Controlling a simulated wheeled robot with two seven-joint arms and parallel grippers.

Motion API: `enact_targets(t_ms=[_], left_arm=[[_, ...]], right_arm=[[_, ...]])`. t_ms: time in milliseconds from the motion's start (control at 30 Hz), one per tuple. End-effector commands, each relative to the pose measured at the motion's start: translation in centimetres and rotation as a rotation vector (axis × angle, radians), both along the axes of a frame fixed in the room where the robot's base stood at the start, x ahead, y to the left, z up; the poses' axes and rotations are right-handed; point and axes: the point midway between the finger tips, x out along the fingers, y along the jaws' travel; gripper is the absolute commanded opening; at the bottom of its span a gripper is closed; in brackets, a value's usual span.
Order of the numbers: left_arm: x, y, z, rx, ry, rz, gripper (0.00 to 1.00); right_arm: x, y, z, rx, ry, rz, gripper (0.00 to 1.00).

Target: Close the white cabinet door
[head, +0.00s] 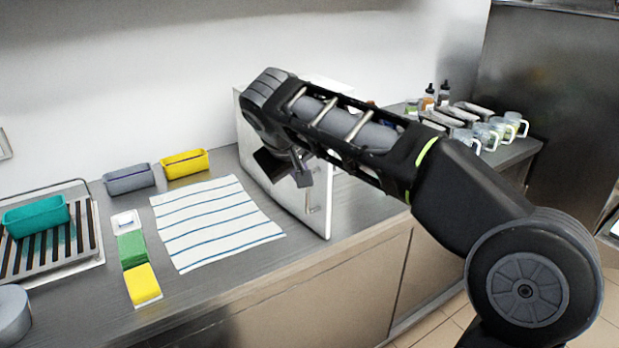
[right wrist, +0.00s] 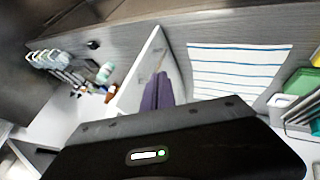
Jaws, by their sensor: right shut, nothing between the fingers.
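The white cabinet stands on the counter, mostly behind my right arm in the head view. Its white door (head: 300,200) stands out toward the counter's front edge, with a metal handle (head: 313,209) near its free end. In the right wrist view a white panel edge (right wrist: 135,82) shows beside the fingers. My right gripper (head: 287,168) is shut and empty, in front of the door's face on the striped cloth's side. Its fingertips show in the right wrist view (right wrist: 157,88), close to the white panel; whether they touch it I cannot tell. My left gripper is out of view.
A striped cloth (head: 215,222) lies left of the door. Beyond it are grey (head: 129,181) and yellow (head: 185,165) bins, sponges (head: 142,285) and a drying rack (head: 88,250) with a teal bin. Glass mugs (head: 497,128) and bottles stand right of the cabinet.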

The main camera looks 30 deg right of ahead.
Motion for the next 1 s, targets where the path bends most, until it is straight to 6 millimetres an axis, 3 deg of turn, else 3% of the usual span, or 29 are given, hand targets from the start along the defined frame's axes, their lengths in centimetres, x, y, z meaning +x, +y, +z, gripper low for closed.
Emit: enact_targets(t_ms=[267, 533, 733, 1000], left_arm=[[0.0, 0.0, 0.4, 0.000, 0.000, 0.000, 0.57], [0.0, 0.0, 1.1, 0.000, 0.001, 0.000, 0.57], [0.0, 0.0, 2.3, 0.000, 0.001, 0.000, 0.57], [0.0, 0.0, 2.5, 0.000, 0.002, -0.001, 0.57]], right_arm=[[1.6, -1.7, -3.1, -0.001, 0.005, -0.002, 0.00], [3.9, -4.1, -7.5, 0.000, 0.006, -0.001, 0.00], [4.2, -7.0, -7.3, 0.002, 0.002, -0.004, 0.00], [4.3, -8.0, -7.5, 0.000, 0.001, 0.000, 0.00]])
